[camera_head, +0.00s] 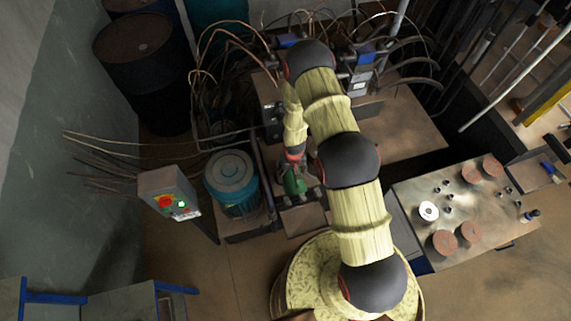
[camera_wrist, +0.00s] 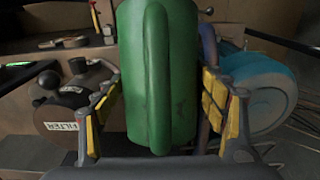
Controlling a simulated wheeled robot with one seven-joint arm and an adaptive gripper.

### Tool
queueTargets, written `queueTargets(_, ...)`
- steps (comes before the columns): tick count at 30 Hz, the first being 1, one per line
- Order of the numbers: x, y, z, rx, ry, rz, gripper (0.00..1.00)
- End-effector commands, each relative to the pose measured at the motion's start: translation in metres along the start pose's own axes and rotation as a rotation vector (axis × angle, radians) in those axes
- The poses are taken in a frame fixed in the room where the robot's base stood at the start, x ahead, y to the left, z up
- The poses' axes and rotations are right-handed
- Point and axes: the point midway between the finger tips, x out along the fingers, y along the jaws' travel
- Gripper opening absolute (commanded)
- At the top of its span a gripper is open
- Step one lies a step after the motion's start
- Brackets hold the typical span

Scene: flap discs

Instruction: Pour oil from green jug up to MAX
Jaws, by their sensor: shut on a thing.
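The green jug (camera_wrist: 180,70) fills the middle of the wrist view, upright as far as I can see, its long handle facing the camera. My gripper (camera_wrist: 160,112) has its yellow-padded fingers on both sides of the jug and is shut on it. In the head view the green jug (camera_head: 294,180) shows small below my wrist, beside the blue motor, with my gripper (camera_head: 294,163) partly hidden. The jug's top and spout are out of the wrist view. I cannot make out a MAX mark or any oil.
A dark rounded part labelled FILTER (camera_wrist: 65,125) sits left of the jug. The blue motor (camera_head: 231,180) and a control box (camera_head: 168,193) with red and green buttons stand left. A metal table (camera_head: 470,210) with discs is right. Cables crowd the back.

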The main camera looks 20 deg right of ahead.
Motion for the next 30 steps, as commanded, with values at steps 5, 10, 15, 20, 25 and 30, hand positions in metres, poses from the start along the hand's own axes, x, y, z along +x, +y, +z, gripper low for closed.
queueTargets(5,-0.0011,0.0000,-0.0013,0.000,-0.007,0.001,0.26)
queueTargets(10,-0.0019,-0.0001,-0.0013,0.000,-0.015,0.001,0.26)
queueTargets(15,-0.0030,-0.0003,-0.0026,0.000,-0.022,0.000,0.26)
queueTargets(20,-0.0031,-0.0007,-0.0018,0.001,-0.031,-0.002,0.26)
queueTargets(25,-0.0038,-0.0012,-0.0024,-0.001,-0.037,-0.004,0.26)
queueTargets(30,-0.0043,-0.0016,-0.0021,-0.001,-0.043,-0.007,0.26)
